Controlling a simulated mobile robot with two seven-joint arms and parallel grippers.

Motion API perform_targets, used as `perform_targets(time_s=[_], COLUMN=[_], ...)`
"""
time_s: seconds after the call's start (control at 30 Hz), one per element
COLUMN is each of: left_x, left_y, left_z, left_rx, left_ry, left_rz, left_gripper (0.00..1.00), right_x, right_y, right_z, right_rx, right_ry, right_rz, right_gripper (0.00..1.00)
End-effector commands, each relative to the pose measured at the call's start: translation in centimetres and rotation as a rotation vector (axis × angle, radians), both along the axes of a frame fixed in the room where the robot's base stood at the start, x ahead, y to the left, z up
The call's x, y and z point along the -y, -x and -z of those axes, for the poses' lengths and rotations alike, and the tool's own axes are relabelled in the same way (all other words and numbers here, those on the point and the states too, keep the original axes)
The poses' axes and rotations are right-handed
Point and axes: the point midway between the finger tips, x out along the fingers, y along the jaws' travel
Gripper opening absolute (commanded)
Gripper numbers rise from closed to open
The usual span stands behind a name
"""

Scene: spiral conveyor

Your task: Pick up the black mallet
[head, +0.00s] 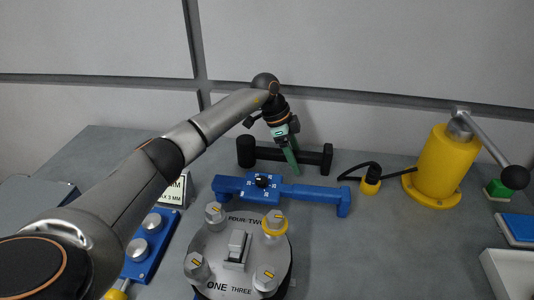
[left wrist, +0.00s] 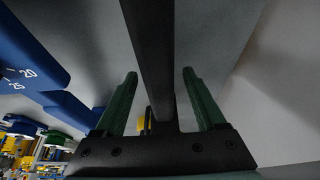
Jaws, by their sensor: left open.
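The black mallet (head: 268,154) lies on the grey table near the back wall, a dark bar with a thicker piece at each end. My left gripper (head: 291,160) reaches down over its middle, with green fingers pointing at the table. In the left wrist view, the black bar (left wrist: 151,45) runs lengthwise between the two open green fingers (left wrist: 160,74). There is a gap on both sides, so the fingers are beside the bar and not closed on it. The gripper hides part of the mallet in the head view. My right gripper is not in view.
A blue bar-shaped fixture (head: 310,192) stands just in front of the mallet, and a round grey plate with knobs (head: 211,245) is nearer. A yellow cylinder with a lever (head: 440,165) and a small yellow-black item (head: 370,186) are to the right. The wall (head: 380,125) is close behind.

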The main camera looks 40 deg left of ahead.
Motion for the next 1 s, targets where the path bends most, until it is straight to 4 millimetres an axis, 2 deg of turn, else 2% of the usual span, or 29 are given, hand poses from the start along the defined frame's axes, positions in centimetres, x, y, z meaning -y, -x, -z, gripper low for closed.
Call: perform_targets(time_s=[0.07, 0.67, 1.0], left_x=[-0.03, -0.04, -0.05], left_y=[0.00, 0.02, 0.02], left_z=[-0.03, -0.07, -0.08], left_rx=[0.000, 0.000, 0.000], left_ry=[0.000, 0.000, 0.000], left_rz=[0.000, 0.000, 0.000], left_gripper=[0.68, 0.01, 0.00], right_x=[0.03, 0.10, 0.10], right_y=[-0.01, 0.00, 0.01], right_z=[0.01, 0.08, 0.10], right_rx=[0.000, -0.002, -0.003], right_ry=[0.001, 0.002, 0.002], right_rz=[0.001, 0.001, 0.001], right_gripper=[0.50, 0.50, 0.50])
